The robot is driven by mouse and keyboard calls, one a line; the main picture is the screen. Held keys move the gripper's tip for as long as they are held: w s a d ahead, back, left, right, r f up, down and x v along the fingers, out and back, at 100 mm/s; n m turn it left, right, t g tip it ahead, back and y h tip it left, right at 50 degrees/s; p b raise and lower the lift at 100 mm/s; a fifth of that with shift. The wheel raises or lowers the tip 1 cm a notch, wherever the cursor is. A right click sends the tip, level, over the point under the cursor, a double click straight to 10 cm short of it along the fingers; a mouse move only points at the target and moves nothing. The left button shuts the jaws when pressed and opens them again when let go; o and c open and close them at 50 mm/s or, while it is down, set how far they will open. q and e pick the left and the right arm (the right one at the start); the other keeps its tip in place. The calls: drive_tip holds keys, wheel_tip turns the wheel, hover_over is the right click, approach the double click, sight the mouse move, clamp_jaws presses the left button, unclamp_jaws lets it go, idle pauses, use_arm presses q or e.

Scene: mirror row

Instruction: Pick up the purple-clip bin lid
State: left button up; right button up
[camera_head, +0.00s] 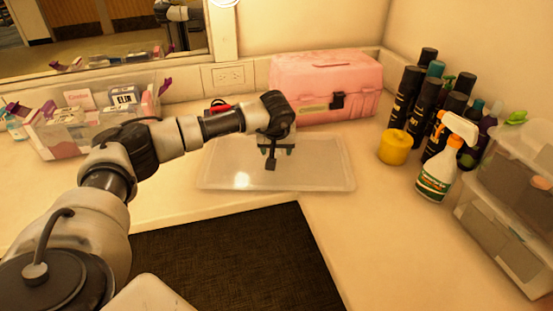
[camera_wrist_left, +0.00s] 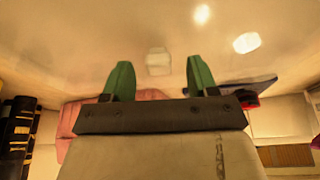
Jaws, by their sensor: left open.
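The bin lid (camera_head: 320,170) is a clear, shallow rectangular piece lying flat on the counter in front of the pink case. No purple clip shows on it. The clear bin with purple clips (camera_head: 50,145) stands at the left, filled with boxes. My left gripper (camera_head: 275,151) points down over the back middle of the lid, its green fingertips apart and nothing between them. In the left wrist view the open fingers (camera_wrist_left: 160,78) face a glossy pale surface with bright reflections. I cannot tell whether the fingertips touch the lid. My right gripper is out of view.
The pink case (camera_head: 315,90) stands close behind the lid. At the right are several dark bottles (camera_head: 405,97), a yellow tub (camera_head: 394,147), a spray bottle (camera_head: 439,172) and clear stacked bins (camera_head: 500,220). A dark mat (camera_head: 240,260) lies in front.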

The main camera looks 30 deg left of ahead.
use_arm(q)
drive_tip(key=shift+w+f, duration=0.2)
drive_tip(key=shift+f, duration=0.2)
drive_tip(key=c, duration=1)
clamp_jaws()
drive_tip(key=shift+r, duration=0.2)
